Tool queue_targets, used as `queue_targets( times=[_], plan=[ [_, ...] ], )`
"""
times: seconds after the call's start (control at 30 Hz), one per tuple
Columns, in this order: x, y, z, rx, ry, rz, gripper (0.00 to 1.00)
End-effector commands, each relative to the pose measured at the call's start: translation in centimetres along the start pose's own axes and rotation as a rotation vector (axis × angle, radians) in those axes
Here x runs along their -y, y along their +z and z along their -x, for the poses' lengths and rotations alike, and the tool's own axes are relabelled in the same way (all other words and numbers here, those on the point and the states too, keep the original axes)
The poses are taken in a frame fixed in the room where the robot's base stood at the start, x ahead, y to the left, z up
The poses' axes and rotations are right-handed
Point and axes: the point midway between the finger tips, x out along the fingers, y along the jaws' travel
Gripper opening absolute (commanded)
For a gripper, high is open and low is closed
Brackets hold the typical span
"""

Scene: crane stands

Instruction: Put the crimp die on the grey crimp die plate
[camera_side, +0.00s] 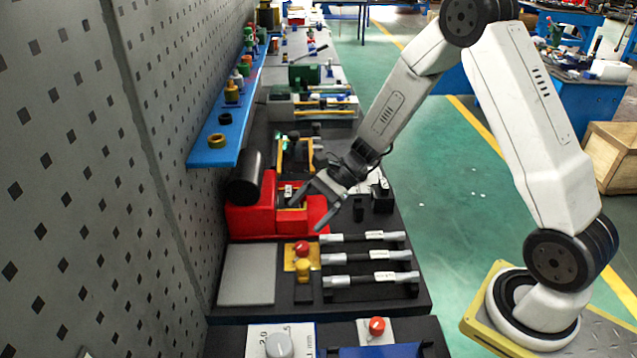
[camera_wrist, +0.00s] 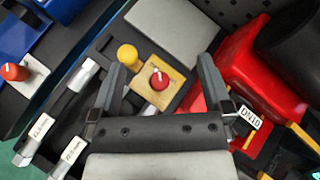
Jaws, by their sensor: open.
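The grey crimp die plate (camera_side: 248,274) lies flat and bare on the dark bench, left of the yellow button panel. It also shows at the top of the wrist view (camera_wrist: 175,32). My gripper (camera_side: 305,217) is over the front of the red press, its fingers spread with nothing between them. In the wrist view, my gripper (camera_wrist: 162,64) spans the yellow button panel and the right finger is near a DN10 label (camera_wrist: 249,117). The labelled piece is partly hidden by my gripper. I cannot tell for sure whether it is the crimp die.
The red press (camera_side: 265,213) carries a black cylinder (camera_side: 246,178). The yellow panel (camera_side: 300,257) has a red button and a yellow knob. Several labelled rods (camera_side: 370,259) lie to its right. A blue shelf (camera_side: 215,148) projects from the perforated wall at left.

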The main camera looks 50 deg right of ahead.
Motion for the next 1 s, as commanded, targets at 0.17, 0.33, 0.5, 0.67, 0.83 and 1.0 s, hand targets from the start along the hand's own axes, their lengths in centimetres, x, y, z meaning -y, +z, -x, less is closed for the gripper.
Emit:
queue_targets(
  times=[0.17,0.33,0.5,0.67,0.83,1.0],
  plan=[
    [4.3,-1.7,0.5,0.163,-0.185,-0.187,1.0],
    [8.2,-3.7,1.9,0.323,-0.369,-0.329,1.0],
    [10.8,-5.7,3.7,0.449,-0.519,-0.417,1.0],
    [12.0,-6.7,4.8,0.509,-0.592,-0.45,1.0],
    [12.2,-6.9,5.1,0.523,-0.608,-0.457,1.0],
    [12.1,-7.3,4.7,0.521,-0.606,-0.457,1.0]
  ],
)
